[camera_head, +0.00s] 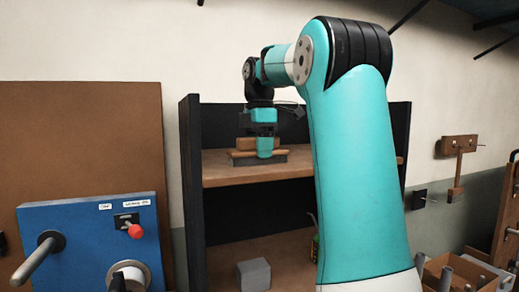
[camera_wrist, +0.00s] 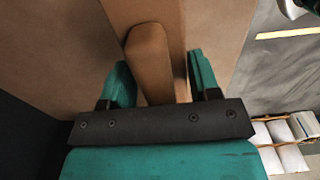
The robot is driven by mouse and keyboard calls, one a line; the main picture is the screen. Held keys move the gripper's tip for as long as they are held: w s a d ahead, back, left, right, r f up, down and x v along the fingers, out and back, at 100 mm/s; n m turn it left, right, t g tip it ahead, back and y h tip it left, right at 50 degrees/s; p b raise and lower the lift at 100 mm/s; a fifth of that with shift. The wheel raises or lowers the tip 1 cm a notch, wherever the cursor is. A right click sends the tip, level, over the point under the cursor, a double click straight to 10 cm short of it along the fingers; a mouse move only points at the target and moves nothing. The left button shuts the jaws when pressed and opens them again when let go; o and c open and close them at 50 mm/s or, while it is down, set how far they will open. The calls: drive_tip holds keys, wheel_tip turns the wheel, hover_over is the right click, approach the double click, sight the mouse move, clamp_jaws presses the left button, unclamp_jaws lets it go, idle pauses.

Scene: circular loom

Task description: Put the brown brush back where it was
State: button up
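The brown brush (camera_head: 243,143) is upright on the upper wooden shelf board, with a dark strip along its bottom. In the wrist view its brown handle (camera_wrist: 149,55) shows as a rounded bar on a wider brown body. My gripper (camera_head: 265,153) is low over the shelf at the brush, pointing down and hiding part of it. In the wrist view the two teal fingers of my gripper (camera_wrist: 160,75) stand apart on either side of the handle. Some room shows beside the handle, mainly on the right, so the gripper looks open.
The upper shelf board (camera_head: 350,168) sits between dark side walls (camera_head: 192,200). A grey block (camera_head: 253,274) stands on the lower level. A blue panel (camera_head: 75,250) with a red knob is at left. Boxes (camera_head: 455,270) stand at the lower right. My arm hides the shelf's right part.

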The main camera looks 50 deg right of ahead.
drive_tip(key=o, duration=0.3)
drive_tip(key=shift+r, duration=0.1)
wheel_tip(320, 180, up, 12)
drive_tip(key=p, duration=1.2)
drive_tip(key=shift+r, duration=0.15)
